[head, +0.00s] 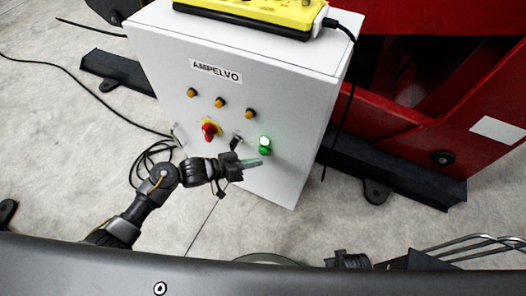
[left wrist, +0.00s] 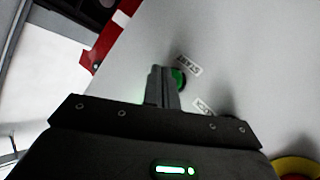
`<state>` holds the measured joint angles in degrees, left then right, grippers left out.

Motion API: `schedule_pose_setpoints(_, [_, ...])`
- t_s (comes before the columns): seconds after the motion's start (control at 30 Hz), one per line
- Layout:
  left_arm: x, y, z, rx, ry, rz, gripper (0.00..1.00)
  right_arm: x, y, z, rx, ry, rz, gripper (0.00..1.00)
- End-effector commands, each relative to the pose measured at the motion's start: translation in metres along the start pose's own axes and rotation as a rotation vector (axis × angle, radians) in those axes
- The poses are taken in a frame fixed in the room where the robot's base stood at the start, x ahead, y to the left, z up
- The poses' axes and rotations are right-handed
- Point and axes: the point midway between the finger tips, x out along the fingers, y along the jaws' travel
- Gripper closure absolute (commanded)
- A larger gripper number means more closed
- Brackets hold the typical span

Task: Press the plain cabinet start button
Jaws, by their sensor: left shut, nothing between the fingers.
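The white cabinet (head: 300,92), labelled AMPELVO, stands in the middle of the head view. Its green start button (head: 265,150) is low on the right of the front panel, with a bright whitish-green glow at its top. In the left wrist view the green button (left wrist: 178,79) is beside a START label (left wrist: 188,65), partly hidden by my fingers. My left gripper (head: 258,162) is shut and empty, its fingertips close to the button, just below and left of it in the head view. The closed fingers also show in the left wrist view (left wrist: 160,72). I cannot tell whether they touch the button.
A red and yellow knob (head: 209,130) and several orange buttons or lamps (head: 220,102) are on the same panel. A yellow device (head: 270,10) lies on the cabinet top. A red machine (head: 385,120) stands at right. Cables (head: 150,160) lie on the floor at left.

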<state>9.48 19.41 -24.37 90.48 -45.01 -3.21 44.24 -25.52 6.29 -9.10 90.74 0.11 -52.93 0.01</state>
Motion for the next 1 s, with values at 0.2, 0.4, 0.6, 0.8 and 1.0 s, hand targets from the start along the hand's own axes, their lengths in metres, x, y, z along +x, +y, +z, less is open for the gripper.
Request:
schedule_pose_setpoints(0.2, [-0.017, 0.013, 0.009, -0.002, -0.002, -0.001, 1.0, -0.018, 0.0, -0.004, 0.0, 0.0, 0.0, 0.64])
schedule_pose_setpoints(0.4, [-0.028, 0.021, 0.018, -0.001, -0.001, -0.001, 1.0, -0.026, 0.001, -0.005, 0.0, 0.0, 0.0, 0.64])
schedule_pose_setpoints(0.6, [-0.031, 0.022, 0.022, 0.0, -0.001, -0.001, 1.0, -0.027, 0.001, -0.005, 0.0, 0.0, 0.0, 0.64])
schedule_pose_setpoints(0.8, [-0.031, 0.022, 0.022, 0.0, 0.0, -0.001, 1.0, -0.027, 0.001, -0.005, 0.0, 0.0, 0.0, 0.64])
schedule_pose_setpoints(1.0, [-0.031, 0.022, 0.022, 0.0, 0.0, 0.0, 1.0, -0.027, 0.001, -0.005, 0.0, 0.0, 0.0, 0.64])
